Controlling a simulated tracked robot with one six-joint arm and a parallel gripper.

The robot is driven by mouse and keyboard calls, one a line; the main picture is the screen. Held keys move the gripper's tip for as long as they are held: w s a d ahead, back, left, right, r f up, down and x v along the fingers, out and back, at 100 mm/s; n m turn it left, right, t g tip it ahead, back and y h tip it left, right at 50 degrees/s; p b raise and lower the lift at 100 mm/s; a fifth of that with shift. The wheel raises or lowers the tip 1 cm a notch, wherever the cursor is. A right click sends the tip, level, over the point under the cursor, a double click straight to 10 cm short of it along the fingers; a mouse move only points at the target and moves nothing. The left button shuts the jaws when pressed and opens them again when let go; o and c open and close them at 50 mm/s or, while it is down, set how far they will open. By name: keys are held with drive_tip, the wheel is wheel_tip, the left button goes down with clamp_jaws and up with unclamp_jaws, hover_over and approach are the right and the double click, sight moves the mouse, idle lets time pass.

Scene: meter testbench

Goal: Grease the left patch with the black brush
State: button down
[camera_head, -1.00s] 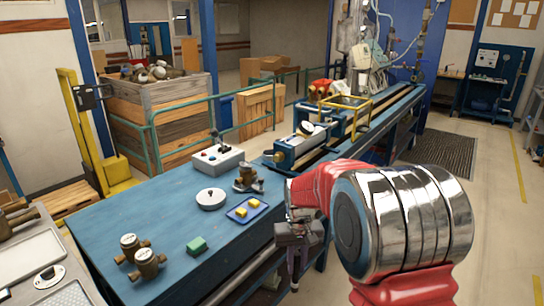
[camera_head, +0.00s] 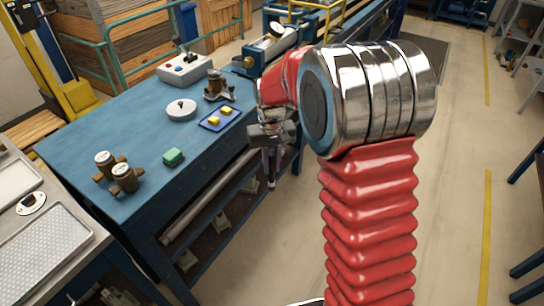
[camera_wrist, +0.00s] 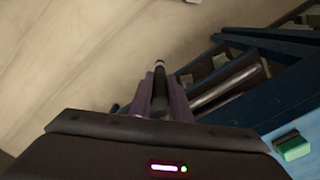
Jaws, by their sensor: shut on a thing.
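My gripper (camera_head: 271,165) hangs pointing down beside the right edge of the blue bench, off the tabletop. Its fingers are shut on a dark, slim thing with a pale tip, the black brush (camera_wrist: 159,76), which shows between the fingers in the wrist view. In the head view, the brush tip (camera_head: 271,184) shows just below the fingers. I cannot tell whether these are the patches. The brush is apart from them.
The blue bench (camera_head: 105,137) also carries a green block (camera_head: 173,158), a round grey lid (camera_head: 181,109), brass meters (camera_head: 124,178) and a control box (camera_head: 185,68). A metal bar (camera_head: 205,198) runs under its edge.

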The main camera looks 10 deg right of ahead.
drive_tip(key=s+f, duration=0.2)
drive_tip(key=f, duration=0.5)
drive_tip(key=s+d+f, duration=0.1)
drive_tip(key=s+f, duration=0.1)
drive_tip(key=f, duration=0.6)
drive_tip(key=shift+d, duration=0.3)
drive_tip(key=shift+d, duration=0.1)
